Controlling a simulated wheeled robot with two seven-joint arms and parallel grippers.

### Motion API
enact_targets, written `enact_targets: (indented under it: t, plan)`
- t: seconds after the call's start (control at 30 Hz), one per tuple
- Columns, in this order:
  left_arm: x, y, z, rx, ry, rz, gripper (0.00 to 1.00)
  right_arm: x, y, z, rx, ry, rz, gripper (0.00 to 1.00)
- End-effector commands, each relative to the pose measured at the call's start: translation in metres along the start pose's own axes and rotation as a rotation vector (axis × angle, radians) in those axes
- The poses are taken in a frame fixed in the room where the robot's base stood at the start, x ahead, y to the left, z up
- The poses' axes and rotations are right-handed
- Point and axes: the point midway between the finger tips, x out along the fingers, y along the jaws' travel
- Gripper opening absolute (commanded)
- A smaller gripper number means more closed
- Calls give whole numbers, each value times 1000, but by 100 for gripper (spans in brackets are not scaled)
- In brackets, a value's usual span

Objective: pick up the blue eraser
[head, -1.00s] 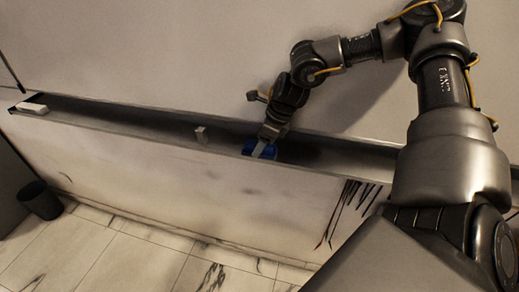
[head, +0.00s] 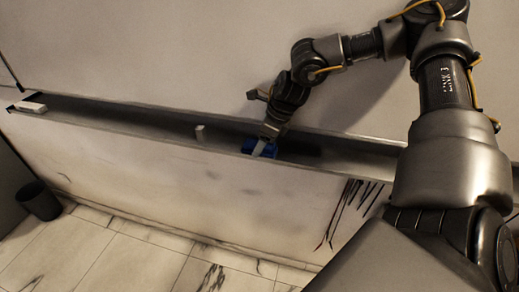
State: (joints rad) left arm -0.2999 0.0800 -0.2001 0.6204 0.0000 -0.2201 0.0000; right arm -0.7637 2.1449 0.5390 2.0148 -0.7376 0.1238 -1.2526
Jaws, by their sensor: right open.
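The blue eraser (head: 249,146) lies in the long narrow tray (head: 110,117) along the wall, right of the tray's middle. My right gripper (head: 262,149) points down at it, with its fingertips at the eraser and covering part of it. The jaws are open; from this angle I cannot tell whether a finger touches the eraser. My left gripper is not in view.
A small white block (head: 200,132) stands in the tray left of the eraser. Another white block (head: 31,107) lies at the tray's left end. A dark bin (head: 39,201) stands on the tiled floor at the lower left. The tray between the blocks is clear.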

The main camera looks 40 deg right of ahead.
Motion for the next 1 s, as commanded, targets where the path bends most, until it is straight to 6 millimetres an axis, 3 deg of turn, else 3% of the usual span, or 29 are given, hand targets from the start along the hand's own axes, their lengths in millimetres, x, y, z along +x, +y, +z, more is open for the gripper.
enact_targets:
  t: [0.4, 0.7, 1.0]
  plan:
    - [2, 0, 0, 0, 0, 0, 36, 0, 0, 0, 0, 0, 0, 60]
    - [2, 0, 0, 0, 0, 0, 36, 0, 0, 0, 0, 0, 0, 22]
    - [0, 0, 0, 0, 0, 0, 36, -1, 0, 0, 0, 0, 0, 22]
